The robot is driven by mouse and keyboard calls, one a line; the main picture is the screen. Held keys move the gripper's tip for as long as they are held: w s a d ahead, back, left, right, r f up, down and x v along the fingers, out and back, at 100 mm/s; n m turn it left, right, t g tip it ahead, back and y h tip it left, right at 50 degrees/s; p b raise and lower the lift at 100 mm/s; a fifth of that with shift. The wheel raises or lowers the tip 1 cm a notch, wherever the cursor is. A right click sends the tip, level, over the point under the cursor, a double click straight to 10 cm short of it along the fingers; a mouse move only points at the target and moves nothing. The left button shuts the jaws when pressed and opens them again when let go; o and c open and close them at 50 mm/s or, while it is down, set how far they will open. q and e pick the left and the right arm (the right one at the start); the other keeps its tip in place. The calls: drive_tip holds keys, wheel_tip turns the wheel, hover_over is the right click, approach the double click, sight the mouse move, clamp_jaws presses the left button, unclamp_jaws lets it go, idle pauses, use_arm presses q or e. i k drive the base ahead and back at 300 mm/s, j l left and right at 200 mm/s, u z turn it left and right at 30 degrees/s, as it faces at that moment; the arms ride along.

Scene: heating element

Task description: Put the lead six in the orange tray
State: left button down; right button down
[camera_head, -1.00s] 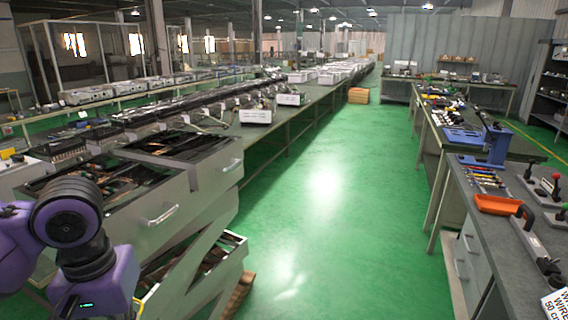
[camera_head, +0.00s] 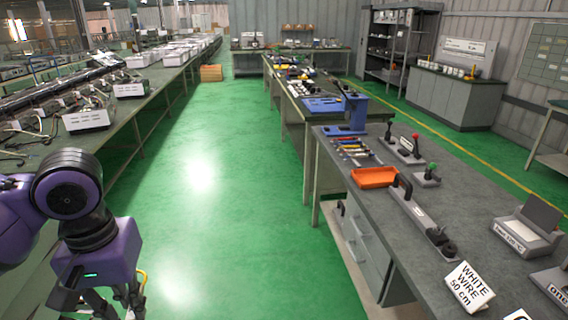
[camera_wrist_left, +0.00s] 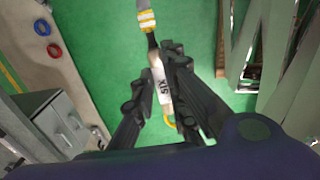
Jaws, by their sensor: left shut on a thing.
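The lead six (camera_wrist_left: 159,84) is in the left wrist view, a thin lead with a white label reading SIX and yellow ends. My left gripper (camera_wrist_left: 160,72) is shut on it and holds it over the green floor. In the head view, my left gripper (camera_head: 112,305) is at the lower left, cut by the bottom edge. A yellow end of the lead (camera_head: 142,279) shows beside it. The orange tray (camera_head: 375,178) lies on the grey workbench to the right, well apart from the gripper. Its visible inside looks empty. My right gripper is not in view.
The grey workbench (camera_head: 440,190) also carries several screwdrivers (camera_head: 352,150), a blue stand (camera_head: 350,115), a black-handled tool (camera_head: 420,210) and a white sign (camera_head: 470,287). A long bench (camera_head: 165,75) runs along the left. Green floor (camera_head: 230,200) lies clear between them.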

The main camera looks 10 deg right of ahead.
sight(377, 179)
drive_tip(key=i+z, duration=0.15)
drive_tip(key=i, duration=1.25)
drive_tip(key=i+j+z, duration=0.1)
drive_tip(key=i+z, duration=0.25)
drive_tip(key=i, duration=0.2)
drive_tip(key=i+j+z, duration=0.35)
drive_tip(key=i, duration=0.15)
drive_tip(key=i+z, duration=0.2)
drive_tip(key=z, duration=0.25)
drive_tip(key=i+j+z, duration=0.15)
drive_tip(key=z, duration=0.35)
drive_tip(key=i+j+z, duration=0.15)
drive_tip(key=z, duration=0.3)
drive_tip(key=i+j+z, duration=0.15)
drive_tip(key=j+z, duration=0.15)
drive_tip(key=z, duration=0.2)
drive_tip(key=j+z, duration=0.25)
drive_tip(key=z, duration=0.2)
drive_tip(key=i+j+z, duration=0.1)
drive_tip(key=j+z, duration=0.2)
drive_tip(key=z, duration=0.2)
